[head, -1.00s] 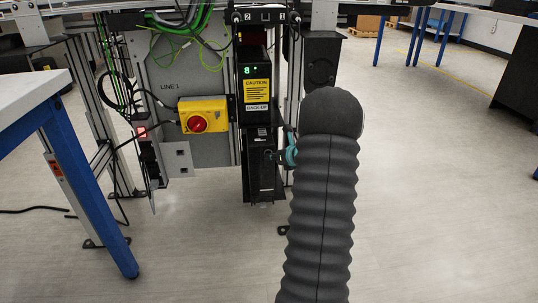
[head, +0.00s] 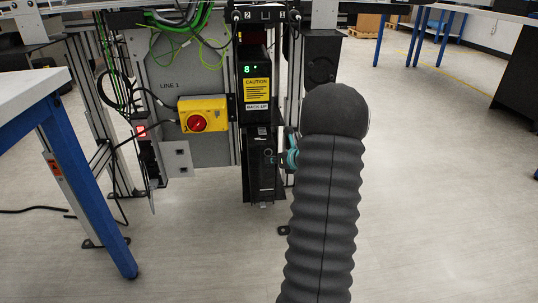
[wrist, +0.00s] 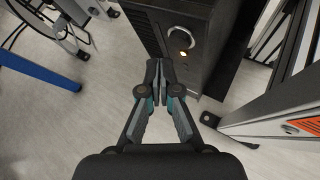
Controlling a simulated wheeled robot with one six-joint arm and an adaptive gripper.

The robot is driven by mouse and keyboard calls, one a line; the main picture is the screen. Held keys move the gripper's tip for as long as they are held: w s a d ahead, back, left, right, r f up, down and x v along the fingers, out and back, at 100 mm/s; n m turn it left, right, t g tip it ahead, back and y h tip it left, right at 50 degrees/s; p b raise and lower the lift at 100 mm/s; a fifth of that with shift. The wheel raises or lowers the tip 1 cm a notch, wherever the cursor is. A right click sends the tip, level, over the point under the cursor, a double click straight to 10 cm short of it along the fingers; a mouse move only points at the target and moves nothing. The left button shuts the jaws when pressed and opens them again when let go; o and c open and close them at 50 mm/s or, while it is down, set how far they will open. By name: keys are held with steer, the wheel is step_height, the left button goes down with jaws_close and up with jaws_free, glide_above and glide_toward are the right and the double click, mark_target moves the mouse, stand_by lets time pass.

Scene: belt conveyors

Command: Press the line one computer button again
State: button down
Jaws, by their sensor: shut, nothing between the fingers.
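Whether the tips touch the case is not clear. In the head view my gripper (head: 281,159) is partly hidden by my arm, in front of the tower.
A yellow box with a red rotary switch (head: 197,122) is left of the tower. A black back-up unit with a caution label (head: 257,90) sits above it. A blue-legged table (head: 95,190) stands at left.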

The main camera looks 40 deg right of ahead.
steer(key=shift+s+a+b, duration=0.3)
steer(key=shift+s+a, duration=0.3)
steer(key=shift+s, duration=0.3)
steer(key=shift+s+a+b, duration=0.3)
steer(key=shift+s+a, duration=0.25)
steer(key=shift+s, duration=0.35)
steer(key=s+a+n+g+y+p, duration=0.1)
steer(key=s+a+n+g+y, duration=0.1)
steer(key=s+a+n+g, duration=0.4)
steer(key=s+a+n+g+y+p, duration=0.1)
steer(key=s+a+n, duration=0.5)
steer(key=a+n, duration=0.5)
steer(key=s+a+r+n+h+p, duration=0.2)
steer(key=s+a+r+n+p, duration=0.1)
steer(key=s+a+r+n, duration=0.5)
steer(key=s+a+r+n+h+p, duration=0.2)
steer(key=s+a+r+n+p, duration=0.2)
steer(key=s+a+r+n, duration=0.4)
step_height(320, 180, up, 7)
steer(key=a+n, duration=0.2)
steer(key=n, duration=0.2)
steer(key=shift+a+f+p, duration=0.15)
steer(key=shift+a+p, duration=0.15)
steer(key=shift+a, duration=0.05)
